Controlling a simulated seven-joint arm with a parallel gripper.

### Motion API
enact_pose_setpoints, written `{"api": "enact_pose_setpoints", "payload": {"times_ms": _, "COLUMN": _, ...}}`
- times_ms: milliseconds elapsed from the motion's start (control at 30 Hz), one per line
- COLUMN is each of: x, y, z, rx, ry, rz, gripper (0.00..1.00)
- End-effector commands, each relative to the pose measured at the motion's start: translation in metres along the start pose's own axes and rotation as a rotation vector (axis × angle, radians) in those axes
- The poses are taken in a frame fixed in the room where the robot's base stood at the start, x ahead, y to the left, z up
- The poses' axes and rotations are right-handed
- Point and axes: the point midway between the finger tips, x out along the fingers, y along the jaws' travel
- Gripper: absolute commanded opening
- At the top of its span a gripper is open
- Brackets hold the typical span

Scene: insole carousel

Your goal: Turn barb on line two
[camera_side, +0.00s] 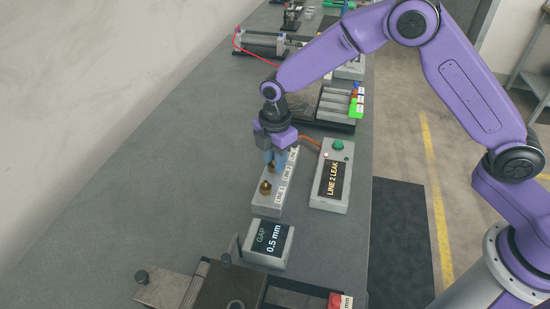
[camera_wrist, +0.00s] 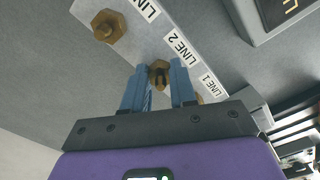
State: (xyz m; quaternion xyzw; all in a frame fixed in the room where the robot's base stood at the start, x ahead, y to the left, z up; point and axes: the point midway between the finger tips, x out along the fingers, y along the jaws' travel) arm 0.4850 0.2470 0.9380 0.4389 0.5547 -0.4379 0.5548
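A pale manifold block (camera_side: 268,208) carries brass barbs beside labels for line 1, line 2 and a third line. The line 2 barb (camera_wrist: 160,75) shows in the wrist view between my gripper's (camera_wrist: 159,68) two blue fingertips, beside its label. The fingers stand close on both sides of it; whether they press on it cannot be seen. In the side view my gripper (camera_side: 274,163) points down over the block and hides that barb. Another barb (camera_wrist: 108,26) is at upper left there.
A grey box (camera_side: 331,178) reading "LINE 2 LEAK", with a green button on top, stands right of the block. A display (camera_side: 268,243) reading "GAP 0.5 mm" is in front. Other fixtures lie behind and at the front edge. The bench (camera_side: 170,175) to the left is clear.

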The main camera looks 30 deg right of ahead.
Motion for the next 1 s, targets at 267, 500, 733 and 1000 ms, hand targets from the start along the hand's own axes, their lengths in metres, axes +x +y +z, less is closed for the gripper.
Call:
{"api": "enact_pose_setpoints", "payload": {"times_ms": 267, "x": -0.0002, "y": -0.0005, "z": -0.0001, "rx": 0.009, "ry": 0.0, "rz": -0.002, "gripper": 0.0}}
{"api": "enact_pose_setpoints", "payload": {"times_ms": 500, "x": -0.0004, "y": -0.0008, "z": 0.0001, "rx": 0.094, "ry": -0.001, "rz": -0.003, "gripper": 0.0}}
{"api": "enact_pose_setpoints", "payload": {"times_ms": 733, "x": -0.0005, "y": -0.0016, "z": -0.0001, "rx": 0.27, "ry": -0.002, "rz": -0.003, "gripper": 0.0}}
{"api": "enact_pose_setpoints", "payload": {"times_ms": 1000, "x": -0.0006, "y": -0.0023, "z": -0.0001, "rx": 0.528, "ry": -0.002, "rz": -0.002, "gripper": 0.0}}
